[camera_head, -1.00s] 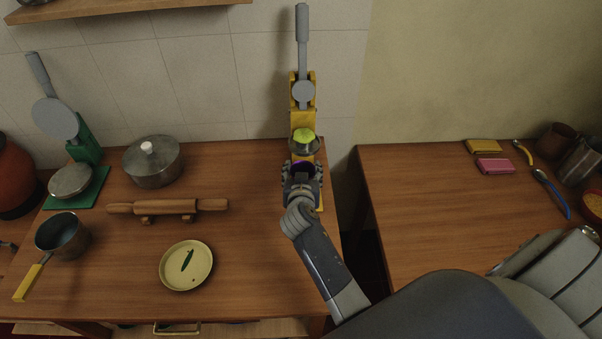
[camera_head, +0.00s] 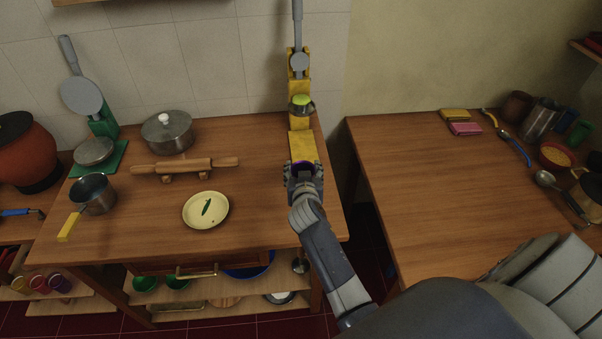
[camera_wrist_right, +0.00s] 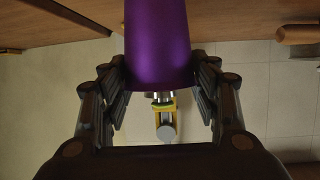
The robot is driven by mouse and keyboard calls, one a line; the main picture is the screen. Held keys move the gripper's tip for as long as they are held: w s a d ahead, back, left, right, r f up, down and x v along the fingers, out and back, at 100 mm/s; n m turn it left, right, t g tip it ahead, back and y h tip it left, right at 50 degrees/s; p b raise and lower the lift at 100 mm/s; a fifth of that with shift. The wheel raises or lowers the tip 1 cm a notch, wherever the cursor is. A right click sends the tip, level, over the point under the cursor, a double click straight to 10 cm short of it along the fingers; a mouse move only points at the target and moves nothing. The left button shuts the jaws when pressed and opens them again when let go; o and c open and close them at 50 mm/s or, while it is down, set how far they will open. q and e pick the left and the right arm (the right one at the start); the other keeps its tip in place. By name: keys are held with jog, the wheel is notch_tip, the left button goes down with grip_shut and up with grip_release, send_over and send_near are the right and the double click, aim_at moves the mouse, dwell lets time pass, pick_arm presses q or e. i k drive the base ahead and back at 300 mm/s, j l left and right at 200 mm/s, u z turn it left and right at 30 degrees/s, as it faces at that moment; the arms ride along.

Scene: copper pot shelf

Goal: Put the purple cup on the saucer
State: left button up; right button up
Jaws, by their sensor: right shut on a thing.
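The purple cup (camera_wrist_right: 158,45) is held between the fingers of my right gripper (camera_head: 303,175). In the head view only its dark purple rim (camera_head: 303,166) shows; the fingers hide the rest. In the right wrist view the cup fills the gap between both finger pads. The gripper is at the right part of the wooden table, in front of the yellow press. A shallow cream dish, which looks like the saucer (camera_head: 190,221), lies left of the gripper with a green leaf-like mark in its middle. My left gripper is not in view.
A yellow press (camera_head: 302,147) with a green piece stands behind the gripper. A rolling pin (camera_head: 185,166) on rests lies behind the dish, and a lidded pot (camera_head: 168,132) stands farther back. A saucepan (camera_head: 93,194) is at left. The tabletop between dish and gripper is clear.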

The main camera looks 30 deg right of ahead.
aim_at(206, 211)
jog(key=k+j, duration=0.6)
jog(key=i+j+z, duration=0.15)
jog(key=j, duration=0.2)
jog(key=i+j+z, duration=0.35)
jog(key=j, duration=0.35)
jog(key=i+j+z, duration=0.15)
jog(key=j, duration=0.25)
jog(key=i+j+z, duration=0.2)
jog(key=j, duration=0.2)
jog(key=k, duration=0.05)
